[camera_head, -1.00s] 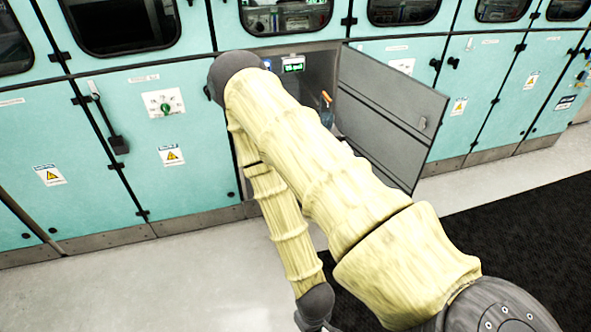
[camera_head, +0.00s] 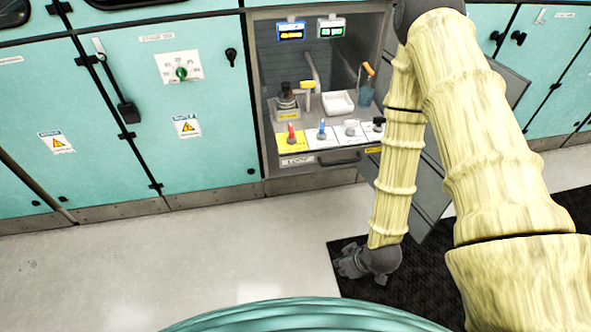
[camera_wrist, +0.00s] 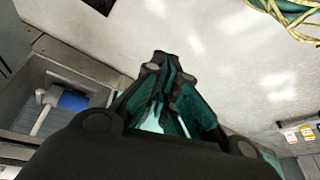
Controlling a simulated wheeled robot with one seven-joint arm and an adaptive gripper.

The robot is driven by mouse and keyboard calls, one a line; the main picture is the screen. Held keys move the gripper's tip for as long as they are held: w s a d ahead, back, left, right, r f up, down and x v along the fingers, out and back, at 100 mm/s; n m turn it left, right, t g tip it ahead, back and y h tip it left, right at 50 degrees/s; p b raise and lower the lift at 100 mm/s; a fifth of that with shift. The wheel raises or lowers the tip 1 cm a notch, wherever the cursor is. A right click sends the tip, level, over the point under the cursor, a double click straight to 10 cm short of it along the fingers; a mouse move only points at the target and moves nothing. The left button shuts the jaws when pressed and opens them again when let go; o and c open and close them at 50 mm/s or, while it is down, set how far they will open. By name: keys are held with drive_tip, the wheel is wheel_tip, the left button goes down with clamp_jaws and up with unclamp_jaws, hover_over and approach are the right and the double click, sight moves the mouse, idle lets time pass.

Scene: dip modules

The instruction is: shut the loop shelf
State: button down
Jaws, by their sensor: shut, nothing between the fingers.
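The loop shelf, which I take to be the grey shelf (camera_head: 300,160) with a dark handle (camera_head: 338,160) on its front, sits low in an open cabinet bay in the head view. Along its front are red, blue, white and black knobs (camera_head: 322,130). How far it stands out is hard to tell. My gripper (camera_head: 350,262) hangs low in front of the bay, over the black mat's edge, apart from the shelf. In the wrist view its dark fingers (camera_wrist: 165,75) are shut and empty.
The bay's grey door (camera_head: 430,185) stands open at the right, partly hidden by my arm. A white tray (camera_head: 338,102) and a blue beaker (camera_head: 366,95) stand inside the bay. Teal cabinets line the wall. The pale floor (camera_head: 200,265) at the left is clear.

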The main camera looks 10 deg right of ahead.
drive_tip(key=w+a+f+n+t+y+b, duration=0.1)
drive_tip(key=w+a+n+t+y+b, duration=0.15)
drive_tip(key=w+n+b, duration=0.55)
drive_tip(key=n+t+y+b, duration=0.6)
drive_tip(key=n+y+b, duration=0.2)
drive_tip(key=n+b, duration=0.55)
approach(280, 155)
drive_tip(key=s+d, duration=0.4)
drive_tip(key=s, duration=0.4)
drive_tip(key=shift+n, duration=0.25)
drive_tip(key=shift+w+d+b+x, duration=0.25)
drive_tip(key=shift+w+d+x, duration=0.15)
drive_tip(key=shift+x, duration=1.75)
drive_tip(key=shift+w+d+b+x, duration=0.25)
drive_tip(key=shift+w+d+x, duration=0.1)
drive_tip(key=shift+x, duration=1.75)
drive_tip(key=shift+w+d+b+x, duration=0.3)
drive_tip(key=shift+w+x, duration=0.1)
drive_tip(key=shift+x, duration=1.75)
drive_tip(key=shift+w, duration=0.1)
